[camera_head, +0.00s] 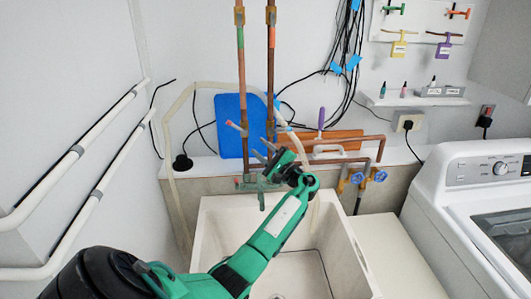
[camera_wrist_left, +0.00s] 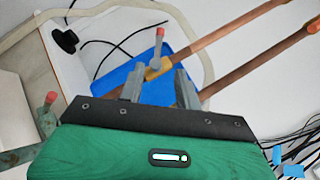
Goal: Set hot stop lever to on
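Two copper pipes run down the wall, the left one (camera_head: 241,75) with a green band and the right one (camera_head: 271,75) with a red band. A grey lever with a red tip (camera_head: 236,127) sticks out leftward from the left pipe. I see no label naming the hot stop lever. My left gripper (camera_head: 263,150) is in front of the lower pipes, right of and below that lever. In the left wrist view the gripper (camera_wrist_left: 158,86) has its fingers apart and empty. The red-tipped lever (camera_wrist_left: 159,46) and its brass valve stand beyond the fingertips. The right pipe's valve is partly hidden.
A white sink (camera_head: 215,235) lies below my arm. A blue board (camera_head: 230,110) and a wooden board (camera_head: 335,138) lean behind the pipes. Blue-handled taps (camera_head: 378,175) and a washing machine (camera_head: 480,190) are at right. A second red tip (camera_wrist_left: 51,97) shows lower left in the wrist view.

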